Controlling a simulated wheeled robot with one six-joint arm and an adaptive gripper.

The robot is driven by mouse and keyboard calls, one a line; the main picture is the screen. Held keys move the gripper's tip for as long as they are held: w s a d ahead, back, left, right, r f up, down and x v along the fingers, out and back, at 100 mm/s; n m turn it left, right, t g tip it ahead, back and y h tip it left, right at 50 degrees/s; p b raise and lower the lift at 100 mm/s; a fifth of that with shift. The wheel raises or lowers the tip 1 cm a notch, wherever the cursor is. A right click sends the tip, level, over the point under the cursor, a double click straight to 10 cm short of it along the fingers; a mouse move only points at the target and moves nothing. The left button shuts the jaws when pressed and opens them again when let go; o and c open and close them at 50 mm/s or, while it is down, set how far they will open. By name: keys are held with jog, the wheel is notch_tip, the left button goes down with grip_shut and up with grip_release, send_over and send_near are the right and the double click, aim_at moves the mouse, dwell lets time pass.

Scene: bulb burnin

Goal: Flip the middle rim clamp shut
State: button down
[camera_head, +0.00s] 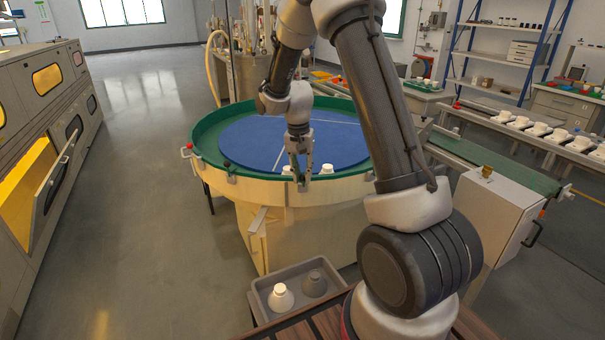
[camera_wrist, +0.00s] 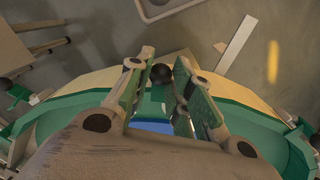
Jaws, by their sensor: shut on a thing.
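The round burn-in table has a green rim (camera_head: 205,125) and a blue disc (camera_head: 245,135). Rim clamps sit along its near edge, one with a red knob (camera_head: 187,148) and one with a dark knob (camera_head: 228,164). My gripper (camera_head: 301,178) is low at the near rim. In the wrist view its fingers (camera_wrist: 164,72) are on both sides of a dark round knob (camera_wrist: 161,73), shut on what appears to be the middle rim clamp. The fingers hide most of this clamp, so its angle cannot be told. White bulbs (camera_head: 327,169) stand beside my gripper.
A grey tray (camera_head: 262,311) below the table holds a white bulb (camera_head: 281,297) and a grey one (camera_head: 314,284). A conveyor (camera_head: 500,168) and a white box (camera_head: 490,211) stand at right. Yellow-windowed cabinets (camera_head: 40,95) line the left. The floor between is clear.

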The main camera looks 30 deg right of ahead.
jog(key=shift+w, duration=0.15)
jog(key=shift+w+d+r+g+y, duration=0.15)
jog(key=shift+w+g+y, duration=0.15)
jog(key=shift+g, duration=0.35)
jog(key=shift+w+d+g+y, duration=0.2)
jog(key=shift+w+g, duration=0.1)
jog(key=shift+g, duration=0.35)
jog(key=shift+w+d+g+y, duration=0.2)
jog(key=shift+w+g+y, duration=0.25)
jog(key=shift+g, duration=0.4)
jog(key=shift+w+d+g+y, duration=0.15)
jog(key=shift+w+g+y, duration=0.25)
jog(key=shift+g, duration=0.45)
jog(key=c, duration=1.3)
grip_release()
jog(key=shift+o, duration=0.2)
jog(key=shift+r, duration=0.1)
jog(key=v, duration=1.2)
